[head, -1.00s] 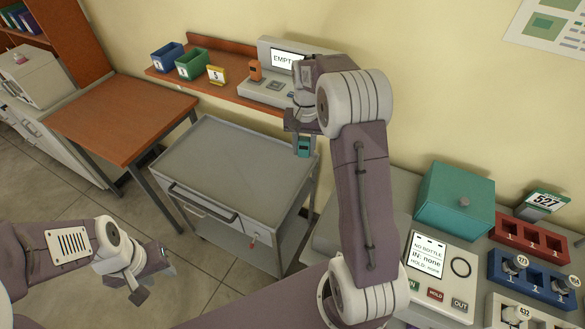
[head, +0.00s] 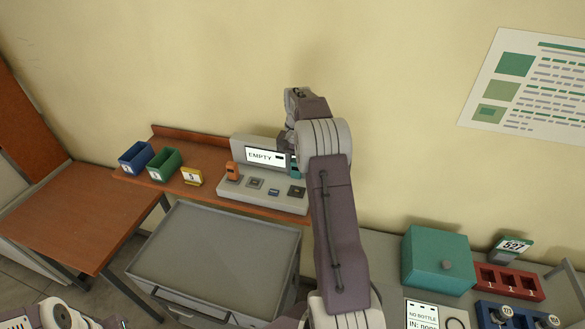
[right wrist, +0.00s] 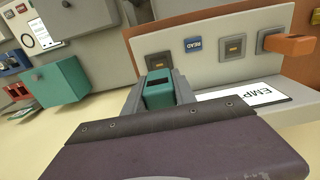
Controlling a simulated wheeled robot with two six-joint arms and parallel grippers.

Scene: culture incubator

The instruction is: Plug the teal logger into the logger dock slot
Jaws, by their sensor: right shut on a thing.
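The teal logger (right wrist: 160,92) is between the fingers of my right gripper (right wrist: 159,95) in the right wrist view. In the head view a little of the logger (head: 294,168) shows beside my right arm. The grey logger dock (head: 236,188) stands on the wall shelf, its screen reading EMPTY. An orange logger (head: 232,171) sits in its left slot. The dock's other slots (head: 255,183) look bare, with a blue READ button (right wrist: 193,45) between them. The teal logger is held above and apart from the dock. My left gripper (head: 108,323) is mostly cut off by the bottom edge.
A clear grey cart (head: 215,250) is below. At right, a teal box (head: 435,260) and a red rack (head: 508,281) stand on the bench.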

